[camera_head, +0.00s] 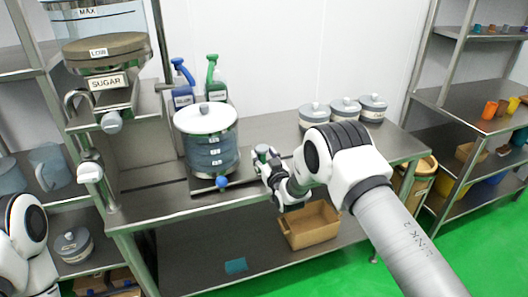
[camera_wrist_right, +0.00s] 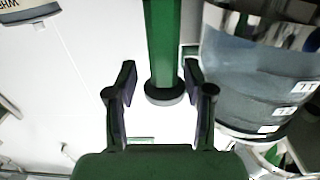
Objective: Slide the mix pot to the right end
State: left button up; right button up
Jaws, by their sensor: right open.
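The mix pot (camera_head: 208,150) is a clear, blue-grey vessel with a white lid, several small labels and a blue tap knob low on its front. It stands on a dark tray (camera_head: 240,182) on the steel bench, left of my right gripper (camera_head: 266,165). The pot also shows at the right of the right wrist view (camera_wrist_right: 262,75). There my right gripper (camera_wrist_right: 160,80) is open, with a green-looking post (camera_wrist_right: 162,40) ending in a dark disc in line between its fingers. I cannot tell whether the fingers touch it. My left gripper is out of view.
Blue (camera_head: 182,86) and green (camera_head: 215,82) spray bottles stand behind the pot. The sugar dispenser (camera_head: 108,80) is at left. Three lidded grey pots, including one at the right (camera_head: 372,108), stand at the bench's back right. A brown bin (camera_head: 310,226) sits below. Bench behind my right arm looks clear.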

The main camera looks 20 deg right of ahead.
jog(key=shift+w, duration=0.5)
jog(key=shift+w+a, duration=0.15)
jog(key=shift+a, duration=0.2)
jog(key=shift+d, duration=0.15)
grip_shut()
jog(key=shift+d, duration=0.4)
jog(key=d+b, duration=0.8)
jog(key=d, duration=1.4)
jog(key=shift+w+d+r, duration=0.15)
jog(key=shift+w, duration=0.25)
